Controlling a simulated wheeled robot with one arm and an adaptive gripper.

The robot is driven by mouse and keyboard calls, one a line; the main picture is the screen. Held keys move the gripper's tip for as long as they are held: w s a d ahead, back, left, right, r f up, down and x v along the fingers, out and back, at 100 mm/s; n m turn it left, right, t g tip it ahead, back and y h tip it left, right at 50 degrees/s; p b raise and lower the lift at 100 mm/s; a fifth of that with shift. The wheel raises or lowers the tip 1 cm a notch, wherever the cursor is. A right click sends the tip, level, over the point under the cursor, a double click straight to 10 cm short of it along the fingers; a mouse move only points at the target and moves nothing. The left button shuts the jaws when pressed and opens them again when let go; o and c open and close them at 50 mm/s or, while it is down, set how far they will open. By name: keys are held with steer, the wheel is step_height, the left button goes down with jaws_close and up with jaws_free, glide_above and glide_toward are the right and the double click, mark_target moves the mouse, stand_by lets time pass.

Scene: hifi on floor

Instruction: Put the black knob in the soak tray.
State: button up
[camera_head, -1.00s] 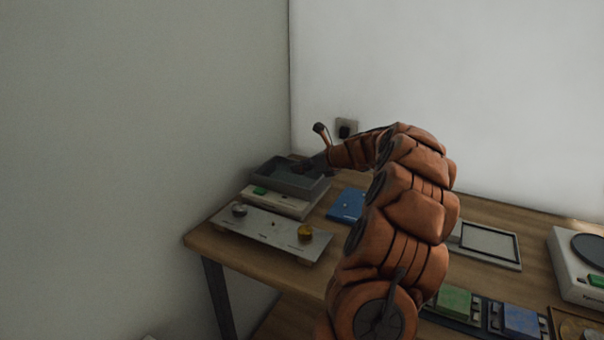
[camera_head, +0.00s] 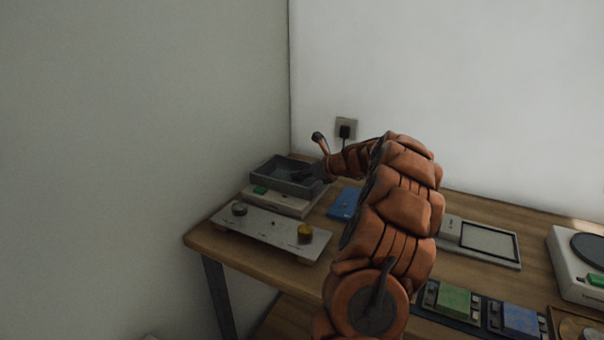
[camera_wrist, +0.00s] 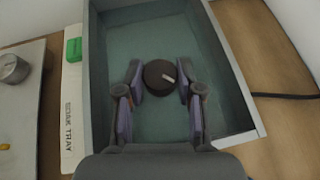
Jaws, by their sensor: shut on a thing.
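The black knob (camera_wrist: 160,76), round with a white pointer mark, sits between the two fingers of my gripper (camera_wrist: 160,88) in the wrist view. My gripper is shut on it, and both are over the inside of the grey soak tray (camera_wrist: 96,75). I cannot tell whether the knob touches the tray floor. In the head view the soak tray (camera_head: 268,174) stands at the back left of the table, and my gripper (camera_head: 306,176) reaches in at its right side. The knob is hidden there.
The tray stands on a pale base marked "SOAK TRAY" (camera_wrist: 70,130) with a green block (camera_wrist: 74,48). In front is a metal panel (camera_head: 268,232) with a silver knob (camera_head: 239,209) and a yellow knob (camera_head: 305,233). A blue item (camera_head: 344,203) lies right of the tray. Walls stand close behind and left.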

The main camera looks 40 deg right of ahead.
steer(key=shift+f, duration=0.55)
steer(key=o, duration=1)
steer(key=shift+c, duration=0.2)
steer(key=shift+r, duration=0.15)
